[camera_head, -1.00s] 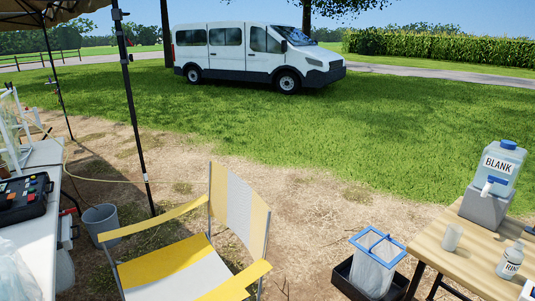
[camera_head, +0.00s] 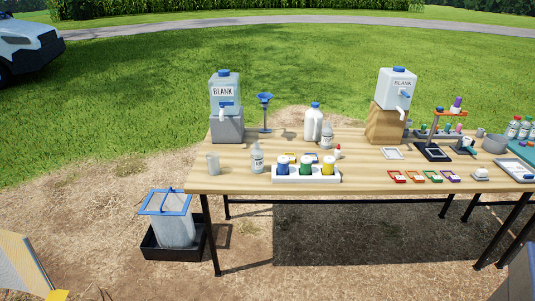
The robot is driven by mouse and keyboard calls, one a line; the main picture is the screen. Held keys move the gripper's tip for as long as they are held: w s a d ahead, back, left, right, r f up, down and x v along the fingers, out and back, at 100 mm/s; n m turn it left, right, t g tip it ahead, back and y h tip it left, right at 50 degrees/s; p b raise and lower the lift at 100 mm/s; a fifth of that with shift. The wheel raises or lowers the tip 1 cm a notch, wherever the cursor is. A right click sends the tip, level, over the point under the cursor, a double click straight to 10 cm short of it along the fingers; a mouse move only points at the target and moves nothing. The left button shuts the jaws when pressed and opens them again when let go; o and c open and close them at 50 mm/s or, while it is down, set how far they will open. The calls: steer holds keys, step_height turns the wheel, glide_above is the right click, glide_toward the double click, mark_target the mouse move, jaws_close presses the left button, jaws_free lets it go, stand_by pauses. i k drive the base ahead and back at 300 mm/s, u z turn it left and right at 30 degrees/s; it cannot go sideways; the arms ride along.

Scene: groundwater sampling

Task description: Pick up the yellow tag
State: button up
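I cannot make out a yellow tag with certainty. A small yellow item (camera_head: 291,157) shows behind the bottles in the white rack, mostly hidden. A row of small coloured frame-shaped pieces lies at the right of the wooden table: red (camera_head: 397,177), orange (camera_head: 415,176), green (camera_head: 432,176) and purple (camera_head: 450,176). My gripper is not in view.
The wooden table (camera_head: 230,184) holds two BLANK water containers (camera_head: 224,93) (camera_head: 397,88), a white jug (camera_head: 313,124) and a blue funnel stand (camera_head: 264,112). A bag-lined bin (camera_head: 174,230) stands in a black tray left of the table. Dirt ground in front is clear.

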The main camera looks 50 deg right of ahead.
mark_target(292, 159)
steer(key=u, duration=0.9)
steer(key=k, duration=0.1)
steer(key=z, duration=2.45)
steer(key=k, duration=0.85)
steer(key=z, duration=0.2)
steer(key=i, duration=0.95)
